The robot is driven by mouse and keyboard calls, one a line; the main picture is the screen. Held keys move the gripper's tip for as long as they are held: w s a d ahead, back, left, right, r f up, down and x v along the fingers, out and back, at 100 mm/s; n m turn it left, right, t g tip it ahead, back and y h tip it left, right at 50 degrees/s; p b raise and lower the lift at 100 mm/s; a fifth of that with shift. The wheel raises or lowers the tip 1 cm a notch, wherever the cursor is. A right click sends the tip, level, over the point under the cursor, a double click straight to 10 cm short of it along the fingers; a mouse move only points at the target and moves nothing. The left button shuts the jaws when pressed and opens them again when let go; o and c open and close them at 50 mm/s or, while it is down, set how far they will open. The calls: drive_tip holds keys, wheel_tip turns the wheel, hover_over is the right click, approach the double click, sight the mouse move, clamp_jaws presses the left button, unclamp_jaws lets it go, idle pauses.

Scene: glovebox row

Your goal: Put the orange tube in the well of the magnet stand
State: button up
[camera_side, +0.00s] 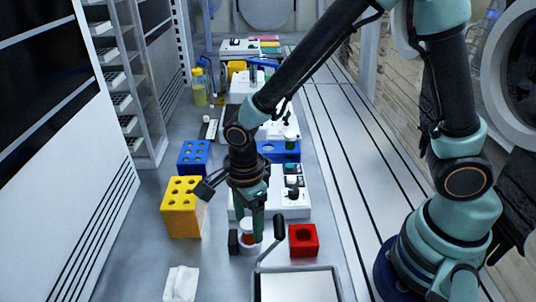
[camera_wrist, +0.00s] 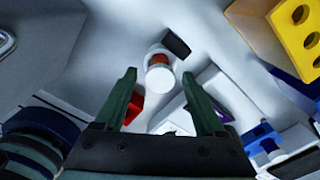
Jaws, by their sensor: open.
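The orange tube (camera_side: 248,238) has a white cap and stands upright. It appears to be in the well of the magnet stand, a small white round holder (camera_side: 250,249) with a black block (camera_side: 233,242) at its left. In the wrist view the tube's orange part (camera_wrist: 160,60) shows inside the white ring, with the black block (camera_wrist: 176,44) beside it. My gripper (camera_side: 251,218) points down just above the tube; its green fingers are open, apart on either side of the cap in the wrist view. The fingers partly hide the tube in the side view.
A red block with a hole (camera_side: 303,241) stands close to the right. A yellow rack (camera_side: 182,219) and blue rack (camera_side: 194,155) stand left. A white device (camera_side: 293,202) is behind, a grey-topped plate (camera_side: 297,286) in front, and a crumpled white wipe (camera_side: 181,284) at front left.

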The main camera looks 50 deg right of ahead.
wheel_tip(320, 180, up, 11)
drive_tip(key=s+d+r+n+t, duration=0.1)
drive_tip(key=d+r+n, duration=0.3)
drive_tip(key=d+n, duration=0.4)
drive_tip(key=s+d+r+n+t, duration=0.1)
drive_tip(key=d+r+n+t, duration=0.3)
drive_tip(key=d+n, duration=0.4)
drive_tip(key=n, duration=0.4)
drive_tip(key=shift+s+d+r+t, duration=0.2)
drive_tip(key=shift+s+r+t, duration=0.05)
drive_tip(key=shift+s+t, duration=0.05)
